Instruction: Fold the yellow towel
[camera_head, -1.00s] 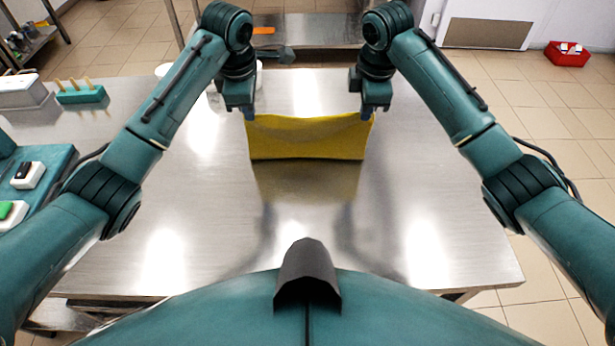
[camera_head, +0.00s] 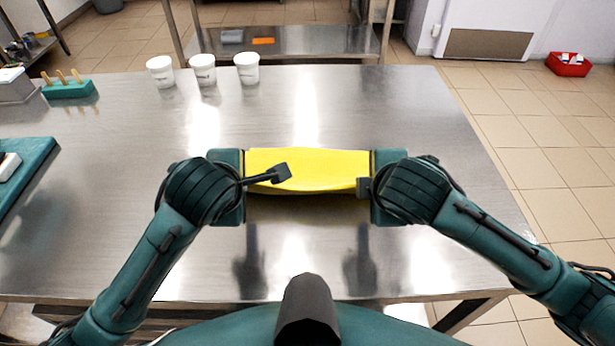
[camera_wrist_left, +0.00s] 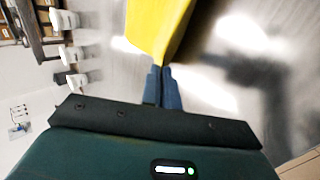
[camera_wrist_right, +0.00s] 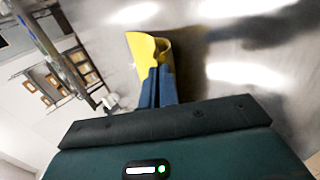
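The yellow towel (camera_head: 318,166) is stretched between my two grippers over the middle of the steel table. Its near part sags and its lower edge looks raised off the table. My left gripper (camera_head: 243,186) is at the towel's left end; in the left wrist view its blue fingers (camera_wrist_left: 162,86) are closed together on the towel (camera_wrist_left: 158,28). My right gripper (camera_head: 373,188) is at the right end; in the right wrist view its blue fingers (camera_wrist_right: 158,86) are closed on the towel's edge (camera_wrist_right: 148,50). The fingertips are partly hidden in the head view.
Several white cups, one of them here (camera_head: 203,70), stand at the table's back left. A green block with wooden handles (camera_head: 68,88) is at the far left, with a teal tray (camera_head: 30,178) nearer. The steel table (camera_head: 400,110) is clear behind and right of the towel.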

